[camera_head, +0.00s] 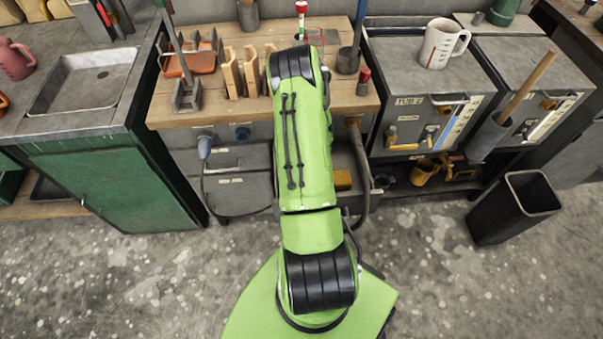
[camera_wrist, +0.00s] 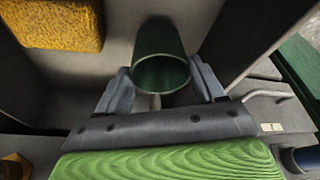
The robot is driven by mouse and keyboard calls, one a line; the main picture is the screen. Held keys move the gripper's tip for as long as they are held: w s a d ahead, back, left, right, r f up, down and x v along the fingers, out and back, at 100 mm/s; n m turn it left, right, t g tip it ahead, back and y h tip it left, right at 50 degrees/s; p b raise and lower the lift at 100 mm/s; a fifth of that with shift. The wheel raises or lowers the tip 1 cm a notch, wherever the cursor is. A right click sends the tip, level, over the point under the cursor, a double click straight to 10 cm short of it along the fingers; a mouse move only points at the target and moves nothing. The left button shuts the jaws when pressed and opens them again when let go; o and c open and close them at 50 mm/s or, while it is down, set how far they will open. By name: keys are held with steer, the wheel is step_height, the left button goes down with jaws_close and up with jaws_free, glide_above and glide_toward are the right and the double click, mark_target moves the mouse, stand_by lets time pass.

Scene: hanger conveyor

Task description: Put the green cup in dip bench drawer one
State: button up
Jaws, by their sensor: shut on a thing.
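The green cup (camera_wrist: 161,75) shows in the wrist view, its round opening toward the camera. My gripper (camera_wrist: 162,82) is shut on it, with a grey finger on either side. The cup is inside or just over a grey open drawer (camera_wrist: 75,68); I cannot tell whether it touches the floor. A yellow sponge-like block (camera_wrist: 55,22) lies in the same drawer, left of the cup. In the head view my arm hides the gripper and the cup; the open drawer and the yellow block (camera_head: 342,180) show just right of the arm.
The wooden bench top (camera_head: 215,112) holds wooden racks, an orange tray (camera_head: 190,62) and a red-capped bottle (camera_head: 363,82). A closed grey drawer (camera_head: 240,193) is left of my arm. A black bin (camera_head: 512,207) stands on the floor.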

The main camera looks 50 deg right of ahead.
steer(key=shift+w+d+f, duration=0.1)
steer(key=shift+f, duration=0.5)
steer(key=shift+f+b, duration=0.15)
steer(key=shift+b, duration=0.15)
steer(key=o, duration=1.4)
steer(key=shift+o, duration=0.2)
